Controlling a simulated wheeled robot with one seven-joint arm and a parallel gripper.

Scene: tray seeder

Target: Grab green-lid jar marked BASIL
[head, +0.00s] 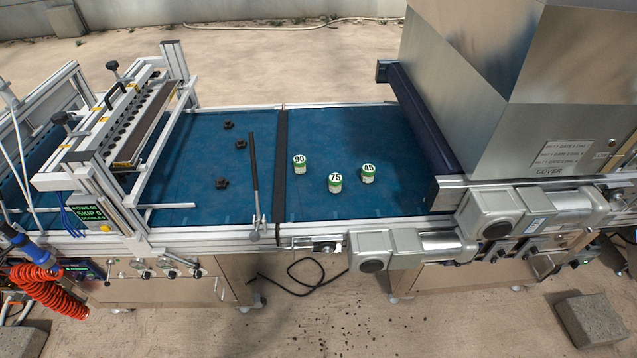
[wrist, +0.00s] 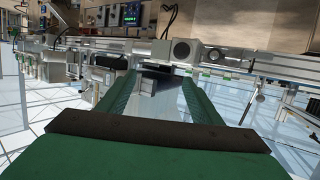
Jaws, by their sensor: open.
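Three small jars stand upright on the blue belt in the head view: one marked 90 (head: 299,165), one marked 75 (head: 335,183) and one marked 45 (head: 368,174). Each shows white and green, with a black number on its top. I cannot read BASIL on any of them; any side print is too small to tell. My gripper (wrist: 158,80) shows in the wrist view, with two green fingers apart and nothing between them. It is not in the head view. No jar shows in the wrist view, so the gripper is away from them.
The blue belt (head: 200,205) carries several black knobs (head: 222,183) left of the jars. A dark bar (head: 280,165) crosses it, with a lever (head: 254,180) beside it. The seeder frame (head: 110,150) stands left and a big metal hopper (head: 480,80) right. Belt around the jars is clear.

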